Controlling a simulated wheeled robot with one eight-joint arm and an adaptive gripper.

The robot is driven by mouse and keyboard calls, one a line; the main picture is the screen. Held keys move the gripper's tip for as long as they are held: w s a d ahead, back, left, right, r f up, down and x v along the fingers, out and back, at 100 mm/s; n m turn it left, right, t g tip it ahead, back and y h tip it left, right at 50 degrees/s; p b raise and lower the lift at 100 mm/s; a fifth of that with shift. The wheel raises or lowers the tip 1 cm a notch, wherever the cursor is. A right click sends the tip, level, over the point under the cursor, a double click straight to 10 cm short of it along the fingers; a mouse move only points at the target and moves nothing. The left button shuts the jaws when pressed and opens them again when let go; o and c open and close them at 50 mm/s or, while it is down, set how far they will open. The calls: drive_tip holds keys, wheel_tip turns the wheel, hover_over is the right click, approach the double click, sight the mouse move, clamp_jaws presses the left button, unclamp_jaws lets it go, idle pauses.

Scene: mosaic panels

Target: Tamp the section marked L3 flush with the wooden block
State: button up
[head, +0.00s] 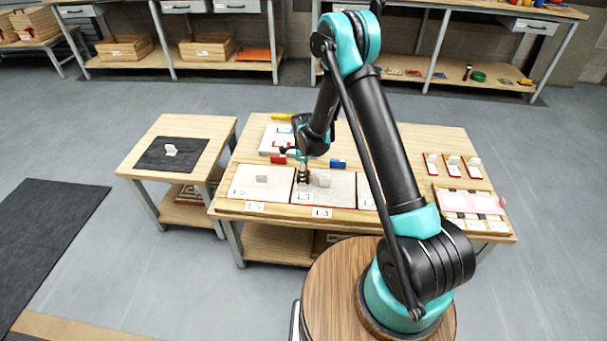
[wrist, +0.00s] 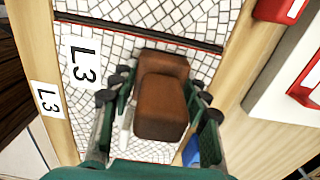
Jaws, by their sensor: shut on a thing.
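The L3 section is a white mosaic panel (head: 342,193) on the middle table, with an L3 label (head: 321,212) on the table's front edge. In the wrist view its irregular white tiles (wrist: 105,48) lie below my gripper, with L3 cards on the panel (wrist: 82,62) and on the wooden edge (wrist: 47,97). My gripper (wrist: 160,95) is shut on the brown wooden block (wrist: 163,105), one finger on each side. The block hides the tiles beneath it; I cannot tell whether it touches them. In the head view my gripper (head: 303,176) is over the panel's left part.
Another mosaic panel (head: 245,190) adjoins on the left; one on the right is partly behind my arm. Blue (head: 338,163) and red (head: 278,159) items lie behind the panels. A white board (head: 275,140) lies further back. A side table (head: 150,130) stands left.

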idle(0.4)
drive_tip(key=shift+r, duration=3.5)
drive_tip(key=shift+f, duration=0.15)
drive_tip(key=shift+f, duration=2.85)
drive_tip(key=shift+f, duration=0.7)
drive_tip(key=shift+r, duration=3.5)
